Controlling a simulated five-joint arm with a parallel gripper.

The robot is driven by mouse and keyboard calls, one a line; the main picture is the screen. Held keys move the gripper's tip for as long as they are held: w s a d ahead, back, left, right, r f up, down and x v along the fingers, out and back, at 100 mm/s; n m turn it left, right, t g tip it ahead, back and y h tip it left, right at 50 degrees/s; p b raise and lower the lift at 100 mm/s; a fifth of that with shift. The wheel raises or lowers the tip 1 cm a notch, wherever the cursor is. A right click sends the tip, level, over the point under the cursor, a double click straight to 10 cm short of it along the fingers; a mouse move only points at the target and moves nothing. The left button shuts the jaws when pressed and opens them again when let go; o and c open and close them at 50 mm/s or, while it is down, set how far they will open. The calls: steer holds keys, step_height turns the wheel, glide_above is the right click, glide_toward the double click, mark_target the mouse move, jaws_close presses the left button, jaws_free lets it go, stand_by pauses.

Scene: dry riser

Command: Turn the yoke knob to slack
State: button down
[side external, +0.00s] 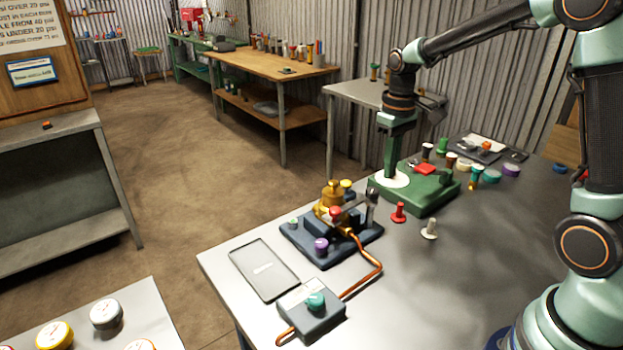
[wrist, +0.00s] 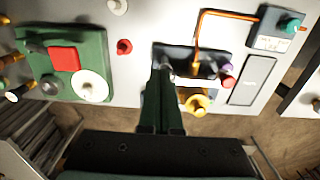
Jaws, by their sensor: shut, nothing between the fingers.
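A dark base plate (side external: 342,255) on the grey bench carries a brass fitting (side external: 330,200) with yellow knobs, a red knob (side external: 335,213), a purple knob (side external: 321,246) and a grey upright post (side external: 371,200). No readable label shows which one is the yoke knob. My gripper (side external: 390,176) points down, shut and empty, beyond the plate and beside the green box. In the wrist view my gripper (wrist: 161,72) overlaps the near left corner of the plate, by a grey post. The yellow knob (wrist: 197,104) is to its right there. I cannot tell whether it touches anything.
A green box (side external: 420,202) with a white disc and red button stands right of the plate. A red peg (side external: 398,213) and a pale peg (side external: 430,230) stand in front. A copper pipe (side external: 372,272) runs to a teal-knobbed box (side external: 312,322). A flat tray (side external: 264,270) lies left.

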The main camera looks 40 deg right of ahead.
mark_target(372, 195)
steer(key=shift+r, duration=0.4)
step_height(372, 195, down, 6)
steer(key=a, duration=0.2)
steer(key=shift+w+a, duration=0.15)
steer(key=shift+a, duration=0.2)
stand_by(0.3)
steer(key=shift+w+d, duration=0.15)
steer(key=shift+w, duration=0.1)
stand_by(0.8)
steer(key=shift+s+d, duration=0.1)
steer(key=shift+d, duration=0.95)
stand_by(0.4)
